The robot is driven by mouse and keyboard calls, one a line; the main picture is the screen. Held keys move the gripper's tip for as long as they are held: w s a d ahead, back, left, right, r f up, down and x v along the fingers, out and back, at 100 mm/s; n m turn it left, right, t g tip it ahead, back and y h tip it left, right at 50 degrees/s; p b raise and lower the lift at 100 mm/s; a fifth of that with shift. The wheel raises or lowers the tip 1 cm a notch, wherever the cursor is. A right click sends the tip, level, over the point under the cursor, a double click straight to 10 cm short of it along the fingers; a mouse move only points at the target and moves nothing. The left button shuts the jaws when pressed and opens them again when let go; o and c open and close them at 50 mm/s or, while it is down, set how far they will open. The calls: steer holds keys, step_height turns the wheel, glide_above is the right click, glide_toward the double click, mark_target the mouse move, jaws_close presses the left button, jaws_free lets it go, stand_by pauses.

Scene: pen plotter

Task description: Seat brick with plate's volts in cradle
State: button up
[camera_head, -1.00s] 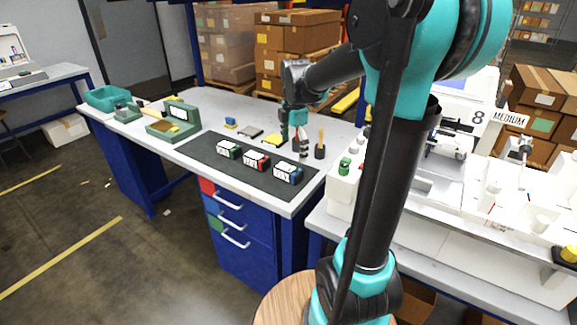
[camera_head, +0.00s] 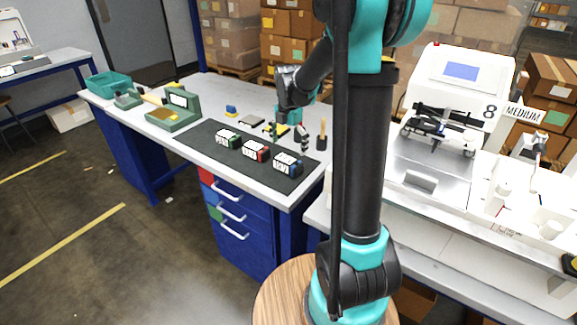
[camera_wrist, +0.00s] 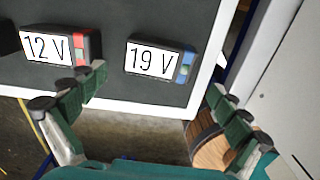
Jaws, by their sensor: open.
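Three bricks with white labels lie in a row on a dark mat (camera_head: 217,158). The one with a green end (camera_head: 228,139) is at left. The red-ended 12 V brick (camera_head: 256,151) is in the middle and also shows in the wrist view (camera_wrist: 52,48). The blue-ended 19 V brick (camera_head: 288,163) is at right and also shows in the wrist view (camera_wrist: 152,60). My gripper (camera_wrist: 156,88) is open and empty above the mat, its fingers spread either side of the 19 V brick in the wrist view. A green stand (camera_head: 175,122) carries a white plate, its text too small to read; I cannot tell whether it is the cradle.
A teal bin (camera_head: 108,82) stands at the table's far left. Small items and a dark cup (camera_head: 321,142) sit behind the mat. A white machine (camera_head: 455,90) marked 8, with a MEDIUM sign, occupies the right bench. Blue drawers are below the table front.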

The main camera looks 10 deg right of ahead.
mark_target(289, 160)
steer(key=shift+f, duration=3.35)
steer(key=c, duration=1.2)
